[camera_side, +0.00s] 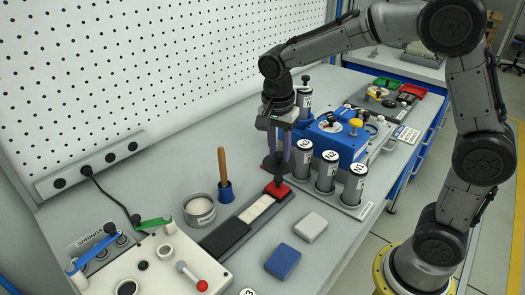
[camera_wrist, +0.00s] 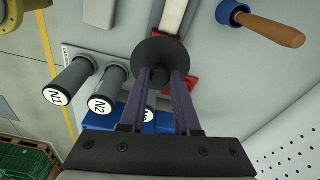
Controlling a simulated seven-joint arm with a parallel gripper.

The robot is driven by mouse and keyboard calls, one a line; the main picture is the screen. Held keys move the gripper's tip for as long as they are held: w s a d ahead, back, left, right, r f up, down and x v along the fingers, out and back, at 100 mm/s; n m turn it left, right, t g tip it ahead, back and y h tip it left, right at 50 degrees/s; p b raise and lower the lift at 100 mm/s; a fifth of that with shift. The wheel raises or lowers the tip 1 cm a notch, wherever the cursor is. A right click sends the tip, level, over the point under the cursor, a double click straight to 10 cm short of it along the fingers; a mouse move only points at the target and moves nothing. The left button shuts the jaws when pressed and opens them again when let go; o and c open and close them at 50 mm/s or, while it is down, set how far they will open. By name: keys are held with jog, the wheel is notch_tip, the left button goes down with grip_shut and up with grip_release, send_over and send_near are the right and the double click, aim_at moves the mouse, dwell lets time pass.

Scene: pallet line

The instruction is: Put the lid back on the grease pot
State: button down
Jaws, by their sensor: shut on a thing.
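My gripper (camera_side: 278,150) is shut on the lid (camera_side: 273,165), a dark round disc held by its top between the two fingers. In the side view the lid is over the red end of a long dark tray; I cannot tell how high. In the wrist view the lid (camera_wrist: 161,64) lies just beyond my fingertips (camera_wrist: 161,78). The grease pot (camera_side: 200,215), a grey tin with a label, stands open on the bench to the left of my gripper, its pale contents showing. The pot is not visible in the wrist view.
A wooden-handled tool (camera_side: 222,163) stands in a blue cup (camera_side: 225,191) between pot and gripper. The tray (camera_side: 226,237) holds dark, white and red pieces. Numbered cylinders (camera_side: 327,171) stand right of my gripper. Grey (camera_side: 311,225) and blue (camera_side: 283,261) blocks lie in front.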

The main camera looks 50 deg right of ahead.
aim_at(288, 168)
jog(key=s, duration=0.1)
jog(key=s+r, duration=0.1)
jog(key=shift+s+r, duration=0.15)
jog(key=shift+s, duration=0.15)
jog(key=shift+s+r, duration=0.1)
jog(key=shift+r, duration=0.25)
notch_tip(288, 168, up, 5)
jog(key=w+a+n, duration=0.6)
jog(key=w+a, duration=0.8)
jog(key=a, duration=0.4)
jog(key=shift+t, duration=0.4)
jog(key=shift+s+f, duration=0.1)
jog(key=shift+f, duration=6.4)
jog(key=shift+f, duration=0.2)
